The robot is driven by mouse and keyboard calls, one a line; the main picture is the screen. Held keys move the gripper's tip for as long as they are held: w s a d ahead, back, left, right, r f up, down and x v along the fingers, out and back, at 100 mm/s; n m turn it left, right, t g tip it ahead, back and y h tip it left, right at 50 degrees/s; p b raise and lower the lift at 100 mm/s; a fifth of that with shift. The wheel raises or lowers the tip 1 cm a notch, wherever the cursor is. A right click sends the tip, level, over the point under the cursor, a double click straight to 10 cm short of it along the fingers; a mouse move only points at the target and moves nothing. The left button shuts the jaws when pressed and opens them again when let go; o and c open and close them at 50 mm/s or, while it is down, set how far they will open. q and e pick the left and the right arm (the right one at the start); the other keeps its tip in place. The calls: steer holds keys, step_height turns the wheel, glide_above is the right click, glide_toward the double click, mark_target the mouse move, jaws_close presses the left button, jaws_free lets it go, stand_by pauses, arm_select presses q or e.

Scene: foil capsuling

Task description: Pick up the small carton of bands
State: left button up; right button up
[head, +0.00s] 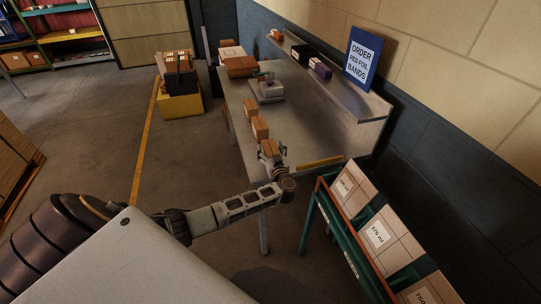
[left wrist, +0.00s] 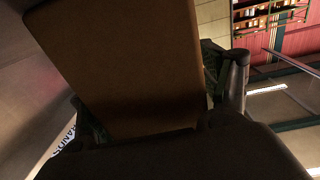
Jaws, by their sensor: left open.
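A small brown carton (head: 268,147) stands near the front edge of the steel table, the nearest of a short row of brown cartons. My left gripper (head: 273,153) is at this carton, with its fingers open around it. In the left wrist view the carton (left wrist: 130,65) fills the middle as a plain brown face between the two fingers. Whether the fingers touch it cannot be told. No label shows on this carton. My right gripper is not in view.
Two more brown cartons (head: 260,128) stand just behind on the table (head: 310,122). A grey device (head: 268,90) is farther back. A wall shelf (head: 345,98) with boxes and a blue sign (head: 362,60) overhang the right. A green rack (head: 345,235) of labelled cartons stands at front right.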

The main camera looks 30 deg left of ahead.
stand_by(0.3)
arm_select(q)
steer(key=c, duration=1)
steer(key=shift+r, duration=0.1)
steer(key=shift+r, duration=4.95)
